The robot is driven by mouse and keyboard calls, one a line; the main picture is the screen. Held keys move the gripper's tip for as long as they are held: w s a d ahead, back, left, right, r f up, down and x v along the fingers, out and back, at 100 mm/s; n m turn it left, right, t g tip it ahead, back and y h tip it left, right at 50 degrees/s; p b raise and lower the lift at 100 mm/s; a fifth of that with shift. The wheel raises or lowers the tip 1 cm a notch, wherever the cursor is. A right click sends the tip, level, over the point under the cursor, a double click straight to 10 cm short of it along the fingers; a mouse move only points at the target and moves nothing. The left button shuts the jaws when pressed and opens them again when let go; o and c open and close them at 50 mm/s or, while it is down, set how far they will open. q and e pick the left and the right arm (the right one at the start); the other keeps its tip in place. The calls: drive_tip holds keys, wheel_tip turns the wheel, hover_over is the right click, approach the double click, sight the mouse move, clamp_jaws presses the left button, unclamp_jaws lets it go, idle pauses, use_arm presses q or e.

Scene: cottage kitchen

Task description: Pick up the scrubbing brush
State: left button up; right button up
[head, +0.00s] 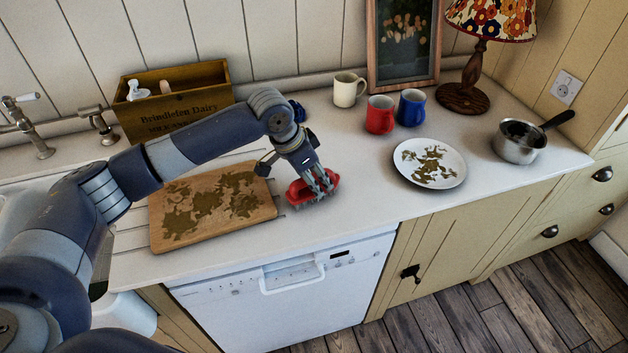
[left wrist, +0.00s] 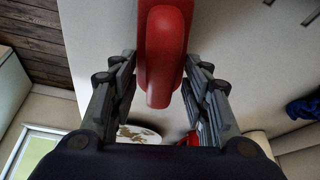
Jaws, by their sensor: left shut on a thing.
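The scrubbing brush (head: 306,190) is red, with pale bristles below, at the counter's front part to the right of the cutting board. My left gripper (head: 318,184) comes down over it from above with its fingers on either side. In the left wrist view the red brush (left wrist: 163,50) lies between the two fingers of the gripper (left wrist: 160,85), which is shut on it. I cannot tell whether the bristles touch the counter. My right gripper is not in view.
A dirty cutting board (head: 262,210) lies left of the brush. A soiled plate (head: 455,178), red mug (head: 380,115), blue mug (head: 411,107), cream mug (head: 347,90), saucepan (head: 517,150) and lamp (head: 475,75) stand to the right. A wooden crate (head: 205,80) stands behind.

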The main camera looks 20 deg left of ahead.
use_arm(q)
drive_tip(key=shift+r, duration=0.45)
drive_tip(key=shift+s+r+b, duration=0.2)
drive_tip(key=shift+r+b, duration=0.4)
drive_tip(key=shift+r, duration=0.45)
drive_tip(key=s+a+r+b, duration=0.1)
drive_tip(key=s+a+b, duration=0.1)
drive_tip(key=s, duration=1.3)
drive_tip(key=shift+s+a+r+b, duration=0.25)
drive_tip(key=shift+r+b, duration=0.05)
drive_tip(key=shift+b, duration=0.1)
